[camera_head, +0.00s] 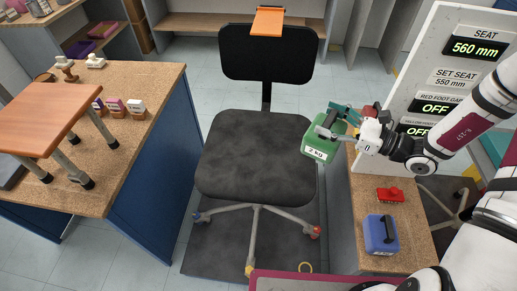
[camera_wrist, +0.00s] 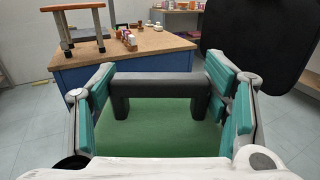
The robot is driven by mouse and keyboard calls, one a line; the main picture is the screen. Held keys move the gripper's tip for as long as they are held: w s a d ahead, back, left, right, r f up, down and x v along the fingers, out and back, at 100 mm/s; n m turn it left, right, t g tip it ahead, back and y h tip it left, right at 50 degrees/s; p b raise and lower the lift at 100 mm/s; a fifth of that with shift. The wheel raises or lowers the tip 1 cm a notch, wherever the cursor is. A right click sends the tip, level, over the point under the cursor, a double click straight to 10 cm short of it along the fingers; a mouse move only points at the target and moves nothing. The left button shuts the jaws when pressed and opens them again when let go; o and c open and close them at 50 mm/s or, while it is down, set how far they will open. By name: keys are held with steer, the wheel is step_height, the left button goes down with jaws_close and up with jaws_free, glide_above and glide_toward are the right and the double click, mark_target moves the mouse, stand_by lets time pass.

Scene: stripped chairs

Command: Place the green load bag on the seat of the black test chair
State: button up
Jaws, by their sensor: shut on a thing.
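The green load bag (camera_head: 318,146), labelled 2 kg, hangs from my gripper (camera_head: 338,122) at the right edge of the black test chair's seat (camera_head: 252,155). In the wrist view the bag (camera_wrist: 165,135) lies between the teal finger pads of my gripper (camera_wrist: 160,100), with its dark handle (camera_wrist: 155,80) across the top. The bag overlaps the seat's right edge in the head view; I cannot tell how high it is. The seat looks bare. The chair's backrest (camera_head: 267,55) has an orange piece over its top.
A bench at right (camera_head: 365,253) bears a blue bag (camera_head: 381,235) and a red bag (camera_head: 390,195). A display board (camera_head: 440,75) reads SEAT 560 mm. At left, a workbench (camera_head: 150,85) bears a small wooden stool (camera_head: 45,115).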

steer(key=shift+s+a+f+n+g+y+b, duration=0.45)
steer(key=shift+s+a+f+n+g+b, duration=1.05)
steer(key=shift+a+f+b, duration=1.7)
steer(key=shift+s+a+f+n+g+y+b, duration=0.45)
steer(key=shift+a+f+n+g+b, duration=0.55)
steer(key=shift+a+f+g+b, duration=2.15)
steer(key=w+a+f+t+b, duration=0.2)
steer(key=w+a+b, duration=0.4)
steer(key=w, duration=0.6)
steer(key=shift+a+f+b, duration=0.3)
steer(key=shift+a+f, duration=0.15)
steer(key=o, duration=1.9)
steer(key=shift+f, duration=0.25)
steer(key=shift+o, duration=0.2)
